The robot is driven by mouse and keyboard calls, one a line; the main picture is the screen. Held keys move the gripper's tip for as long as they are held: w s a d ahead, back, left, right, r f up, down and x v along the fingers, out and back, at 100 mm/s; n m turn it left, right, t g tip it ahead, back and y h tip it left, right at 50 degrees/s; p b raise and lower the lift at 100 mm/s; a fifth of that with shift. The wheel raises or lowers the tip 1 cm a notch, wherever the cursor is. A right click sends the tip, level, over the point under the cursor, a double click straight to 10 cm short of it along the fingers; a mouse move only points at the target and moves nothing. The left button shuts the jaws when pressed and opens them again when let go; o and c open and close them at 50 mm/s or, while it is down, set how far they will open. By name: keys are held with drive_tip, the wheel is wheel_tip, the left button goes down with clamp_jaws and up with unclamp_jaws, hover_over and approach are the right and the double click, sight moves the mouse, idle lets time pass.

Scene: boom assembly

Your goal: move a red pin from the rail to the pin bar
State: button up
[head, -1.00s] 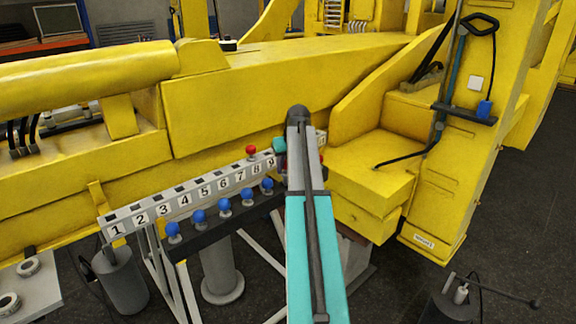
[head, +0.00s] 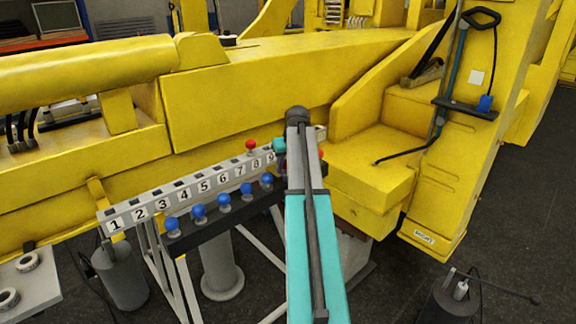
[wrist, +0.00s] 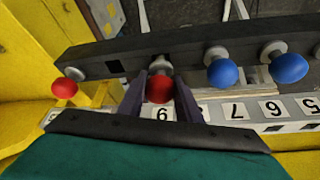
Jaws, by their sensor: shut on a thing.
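The dark rail (head: 190,240) carries a row of blue pins (head: 198,212) and runs along the near side of the white numbered pin bar (head: 135,210). One red pin (head: 251,146) stands on the pin bar near number 8. In the wrist view, my gripper (wrist: 160,95) is shut on a red pin (wrist: 159,88). Its collar and stem appear still against the rail (wrist: 190,50). Another red pin (wrist: 65,88) is at the rail's end, beyond an empty square hole. In the head view, my arm hides the held pin and the jaws.
The large yellow boom (head: 260,85) lies just behind the pin bar, and a yellow block (head: 365,170) is to the right. Blue pins (wrist: 222,72) stand close beside my gripper in the wrist view. A grey cylinder (head: 120,275) stands at the lower left.

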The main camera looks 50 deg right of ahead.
drive_tip(key=shift+f+b, duration=0.35)
drive_tip(key=shift+f, duration=0.5)
drive_tip(key=o, duration=1.3)
drive_tip(key=shift+s+r, duration=0.1)
drive_tip(key=b+v, duration=0.4)
drive_tip(key=v, duration=0.9)
drive_tip(key=shift+r, duration=0.3)
drive_tip(key=shift+s+f, duration=0.1)
